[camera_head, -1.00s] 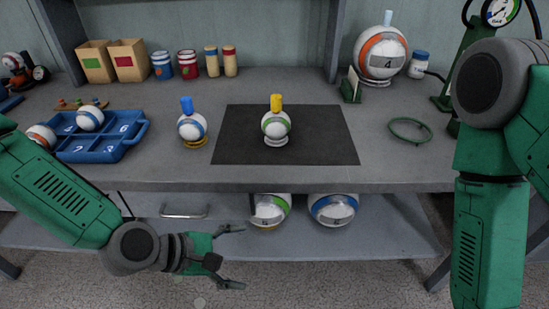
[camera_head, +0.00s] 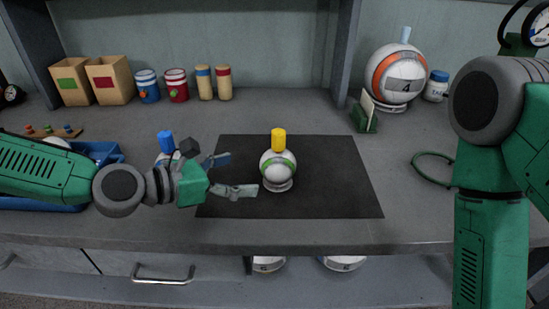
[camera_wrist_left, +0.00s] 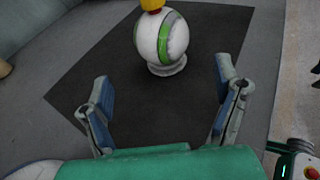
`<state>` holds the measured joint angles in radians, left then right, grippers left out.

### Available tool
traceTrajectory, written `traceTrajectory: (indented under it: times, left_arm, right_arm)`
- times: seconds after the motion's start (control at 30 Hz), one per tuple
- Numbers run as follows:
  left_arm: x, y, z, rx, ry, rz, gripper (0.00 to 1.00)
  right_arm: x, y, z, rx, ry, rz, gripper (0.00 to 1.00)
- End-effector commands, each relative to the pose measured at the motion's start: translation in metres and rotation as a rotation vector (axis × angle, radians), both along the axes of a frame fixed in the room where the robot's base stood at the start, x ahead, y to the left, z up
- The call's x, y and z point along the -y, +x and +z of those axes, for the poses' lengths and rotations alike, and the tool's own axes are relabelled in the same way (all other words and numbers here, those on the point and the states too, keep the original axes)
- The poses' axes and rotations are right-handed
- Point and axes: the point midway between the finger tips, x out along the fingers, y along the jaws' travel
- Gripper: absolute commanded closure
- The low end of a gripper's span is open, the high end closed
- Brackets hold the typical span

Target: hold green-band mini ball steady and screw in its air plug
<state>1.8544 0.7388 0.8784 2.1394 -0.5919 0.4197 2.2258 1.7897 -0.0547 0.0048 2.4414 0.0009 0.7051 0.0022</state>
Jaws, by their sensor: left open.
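The green-band mini ball (camera_head: 278,167) is white with a green stripe and sits on a small white ring stand on the black mat (camera_head: 330,190). A yellow plug (camera_head: 278,139) stands upright on top of it; I cannot tell how deep it sits. My left gripper (camera_head: 237,174) is open and empty, just left of the ball, its fingers pointing towards it. In the left wrist view the ball (camera_wrist_left: 161,40) is ahead of and beyond the two spread fingers (camera_wrist_left: 163,98), not touching them. My right gripper is outside the views; only my right arm shows.
A ball with a blue plug (camera_head: 166,141) and a blue tray (camera_head: 105,152) are partly hidden behind my left arm. A large orange-band ball (camera_head: 394,75), a green ring (camera_head: 432,168) and a white jar (camera_head: 436,86) stand right. Boxes and cans line the back left.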

Motion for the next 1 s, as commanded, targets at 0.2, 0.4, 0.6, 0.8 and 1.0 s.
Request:
traceTrajectory:
  times: [0.2,0.4,0.6,0.8,1.0]
  left_arm:
    - [0.029,0.017,-0.013,-0.001,0.004,-0.005,0.17]
    - [0.049,0.032,-0.022,-0.001,0.000,-0.002,0.17]
    - [0.063,0.043,-0.026,-0.001,0.001,-0.001,0.17]
    - [0.068,0.046,-0.027,-0.002,0.001,-0.002,0.17]
    - [0.068,0.046,-0.026,-0.002,0.001,-0.002,0.17]
  right_arm:
    - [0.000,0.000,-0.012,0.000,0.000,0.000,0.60]
    - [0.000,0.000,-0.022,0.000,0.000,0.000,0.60]
    - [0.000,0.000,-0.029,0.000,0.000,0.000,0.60]
    - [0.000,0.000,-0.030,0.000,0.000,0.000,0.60]
    - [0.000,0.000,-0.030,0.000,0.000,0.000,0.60]
